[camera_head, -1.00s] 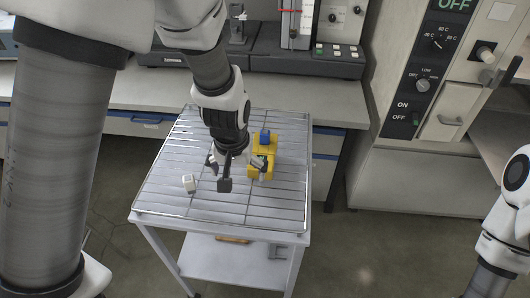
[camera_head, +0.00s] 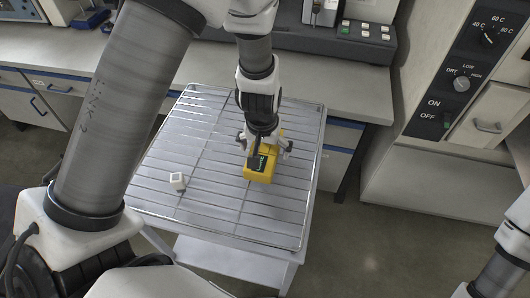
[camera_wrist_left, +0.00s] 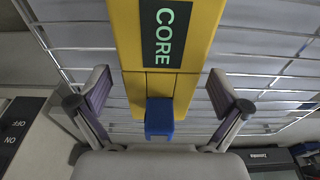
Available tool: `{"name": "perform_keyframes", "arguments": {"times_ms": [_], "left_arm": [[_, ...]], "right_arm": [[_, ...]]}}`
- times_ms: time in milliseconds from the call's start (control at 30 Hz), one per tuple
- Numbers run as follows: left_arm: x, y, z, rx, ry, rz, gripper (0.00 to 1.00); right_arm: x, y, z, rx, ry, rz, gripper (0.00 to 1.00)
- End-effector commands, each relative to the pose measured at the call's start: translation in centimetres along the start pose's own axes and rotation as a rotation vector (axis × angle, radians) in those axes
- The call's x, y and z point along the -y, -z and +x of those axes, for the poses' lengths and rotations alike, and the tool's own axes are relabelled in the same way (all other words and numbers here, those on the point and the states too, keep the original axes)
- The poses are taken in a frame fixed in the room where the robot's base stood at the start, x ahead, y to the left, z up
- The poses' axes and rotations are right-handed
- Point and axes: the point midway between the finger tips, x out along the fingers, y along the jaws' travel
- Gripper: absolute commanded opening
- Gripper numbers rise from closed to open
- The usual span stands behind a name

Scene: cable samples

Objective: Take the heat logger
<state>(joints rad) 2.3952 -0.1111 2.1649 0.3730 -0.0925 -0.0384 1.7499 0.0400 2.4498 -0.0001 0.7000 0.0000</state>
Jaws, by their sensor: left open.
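A yellow block-shaped device (camera_head: 260,174) with a dark label, which I take for the heat logger, lies on the wire rack of the cart. In the left wrist view the yellow device (camera_wrist_left: 200,30) reads "CORE" and has a blue part at its near end. My left gripper (camera_head: 264,146) is open above it, and its arm hides part of the device. In the left wrist view the open fingers (camera_wrist_left: 158,90) stand either side of the device's blue end, with gaps on both sides. My right arm shows at the lower right, its gripper out of view.
A bench (camera_head: 350,88) with instruments stands behind the cart. A cabinet with dials (camera_head: 455,110) stands to the right.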

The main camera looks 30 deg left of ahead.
Motion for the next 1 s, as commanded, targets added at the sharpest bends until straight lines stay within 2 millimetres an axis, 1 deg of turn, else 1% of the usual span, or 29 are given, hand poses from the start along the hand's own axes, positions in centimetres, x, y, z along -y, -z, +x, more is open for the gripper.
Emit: {"name": "perform_keyframes", "arguments": {"times_ms": [33,67,233,267,300,367,400,433,467,833,1000], "left_arm": [[0.0,0.0,0.5,0.0,0.0,0.0,1.0],[0.0,0.0,0.6,-0.001,0.0,0.0,1.0],[0.0,0.0,0.5,-0.002,0.0,0.0,1.0],[0.0,0.0,0.5,-0.002,0.0,0.0,0.93],[0.0,0.0,0.5,-0.002,0.0,0.0,0.79],[0.0,0.0,0.5,-0.002,0.0,0.0,0.57],[0.0,0.0,0.5,-0.001,0.0,0.0,0.43],[0.0,0.0,0.5,-0.002,0.0,0.0,0.33],[0.0,0.0,0.5,-0.001,0.0,0.0,0.29],[0.0,0.0,0.5,-0.001,0.0,0.0,0.29],[0.0,0.2,-0.3,0.0,0.0,0.001,0.29]], "right_arm": [[0.0,0.0,0.2,0.0,0.0,0.0,1.0],[0.0,0.0,0.2,0.0,0.0,0.0,1.0],[0.0,0.0,0.1,0.0,0.0,0.0,1.0],[0.0,0.0,0.1,0.0,0.0,0.0,1.0],[0.0,0.0,0.1,0.0,0.0,0.0,1.0],[0.0,0.0,0.1,0.0,0.0,0.0,1.0],[0.0,0.0,0.1,0.0,0.0,0.0,1.0],[0.0,0.0,0.1,0.0,0.0,0.0,1.0],[0.0,0.0,0.1,0.0,0.0,0.0,1.0],[0.0,0.0,0.0,0.0,0.0,0.0,1.0],[0.0,0.0,-0.8,0.0,0.0,0.0,1.0]]}}
